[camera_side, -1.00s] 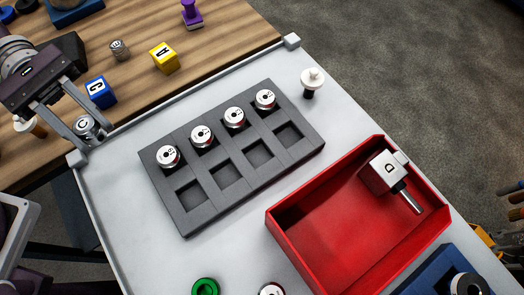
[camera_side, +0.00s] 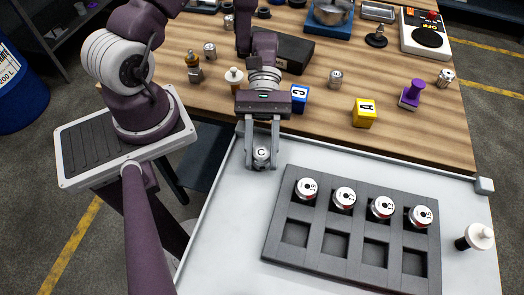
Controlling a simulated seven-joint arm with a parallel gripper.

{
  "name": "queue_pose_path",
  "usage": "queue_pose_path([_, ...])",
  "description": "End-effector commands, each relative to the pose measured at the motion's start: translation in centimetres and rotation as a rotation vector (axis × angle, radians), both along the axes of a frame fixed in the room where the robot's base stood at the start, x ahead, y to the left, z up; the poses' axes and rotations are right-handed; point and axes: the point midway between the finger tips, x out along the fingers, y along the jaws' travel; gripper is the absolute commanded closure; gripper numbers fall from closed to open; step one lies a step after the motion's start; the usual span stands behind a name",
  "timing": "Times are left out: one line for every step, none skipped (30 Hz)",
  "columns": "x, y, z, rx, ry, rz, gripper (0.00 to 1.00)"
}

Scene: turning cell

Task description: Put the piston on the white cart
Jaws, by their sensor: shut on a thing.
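My gripper (camera_side: 262,160) is shut on a small silver piston (camera_side: 262,153) with a "C" on its top, held upright between the fingers. Gripper and piston are over the far left corner of the white cart (camera_side: 222,255), just inside its raised rim. I cannot tell whether the piston touches the cart's surface. The gripper and fingers hide that corner of the cart.
A dark grey tray (camera_side: 315,257) with several numbered silver pistons lies on the cart to the right. A white-topped black piece (camera_side: 476,237) stands at the cart's right. The wooden bench (camera_side: 430,140) behind holds blue and yellow lettered cubes. Cart surface left of the tray is clear.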

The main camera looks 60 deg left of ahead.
Motion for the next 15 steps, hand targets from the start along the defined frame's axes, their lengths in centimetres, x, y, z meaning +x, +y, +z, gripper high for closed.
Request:
queue_pose_path([0.01, 0.0, 0.04, 0.0, 0.0, 0.0, 1.0])
queue_pose_path([0.01, 0.0, 0.04, 0.0, 0.0, 0.0, 1.0])
queue_pose_path([0.02, 0.01, 0.05, 0.0, 0.0, 0.0, 1.0])
queue_pose_path([0.01, 0.0, 0.04, 0.0, 0.0, 0.0, 1.0])
queue_pose_path([0.01, 0.0, 0.0, 0.0, 0.0, 0.0, 1.0])
queue_pose_path([0.01, 0.0, -0.1, 0.0, 0.0, 0.0, 1.0])
queue_pose_path([0.02, 0.0, -0.2, 0.0, 0.0, 0.0, 1.0])
queue_pose_path([0.03, 0.02, -0.18, 0.001, -0.001, 0.0, 0.62])
queue_pose_path([0.04, 0.01, -0.17, 0.001, -0.001, 0.0, 0.54])
queue_pose_path([0.03, 0.01, -0.17, 0.001, -0.001, 0.0, 0.48])
queue_pose_path([0.03, 0.01, -0.17, 0.001, -0.001, 0.0, 0.46])
queue_pose_path([0.03, 0.02, -0.16, 0.001, -0.001, 0.0, 0.46])
queue_pose_path([0.03, 0.01, -0.16, 0.001, -0.001, 0.0, 0.46])
queue_pose_path([0.03, 0.02, -0.16, 0.001, -0.001, 0.0, 0.46])
queue_pose_path([0.03, 0.02, -0.16, 0.001, -0.001, 0.0, 0.46])
